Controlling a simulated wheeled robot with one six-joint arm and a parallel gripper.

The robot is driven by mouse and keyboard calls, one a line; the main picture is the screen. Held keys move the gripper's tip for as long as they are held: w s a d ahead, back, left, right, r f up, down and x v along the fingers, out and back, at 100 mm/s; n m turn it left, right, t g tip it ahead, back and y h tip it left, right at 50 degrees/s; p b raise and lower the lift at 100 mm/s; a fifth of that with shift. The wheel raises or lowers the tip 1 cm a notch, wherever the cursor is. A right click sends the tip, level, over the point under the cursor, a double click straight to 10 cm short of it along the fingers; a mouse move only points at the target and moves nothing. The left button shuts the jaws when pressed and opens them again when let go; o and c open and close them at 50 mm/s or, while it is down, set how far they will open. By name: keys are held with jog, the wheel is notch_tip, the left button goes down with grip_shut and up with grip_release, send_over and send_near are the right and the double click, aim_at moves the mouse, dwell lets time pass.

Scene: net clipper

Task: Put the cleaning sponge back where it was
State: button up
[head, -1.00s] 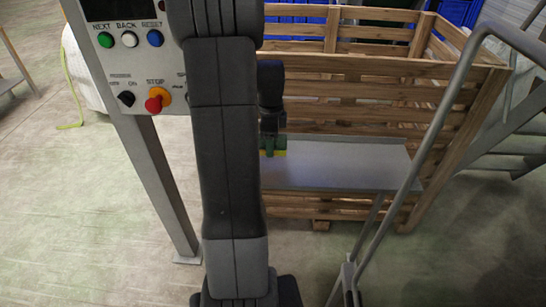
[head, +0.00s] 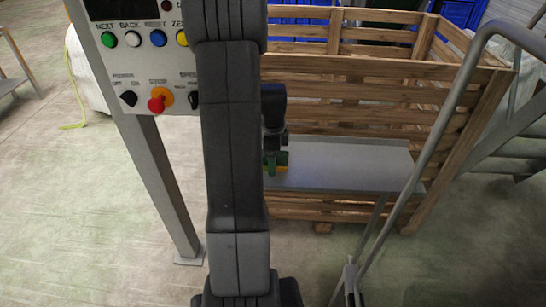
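The cleaning sponge (head: 282,168), a small yellow and green patch, shows at the left part of the grey metal shelf (head: 345,165) in the head view. My gripper (head: 275,156) points down right at the sponge. The fingers are too small and too mixed with the green to show whether they are open or closed on it. I cannot tell whether the sponge rests on the shelf or is just above it. My arm hides the shelf's left end.
A slatted wooden crate (head: 390,72) stands behind the shelf. A metal handrail (head: 425,160) rises on the right. A control panel (head: 150,65) on a grey post (head: 160,180) stands on the left. Blue crates (head: 462,12) are at the back.

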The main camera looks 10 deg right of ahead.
notch_tip(320, 180, up, 12)
jog(key=shift+r+p, duration=0.15)
jog(key=shift+p, duration=0.3)
dwell(1.7)
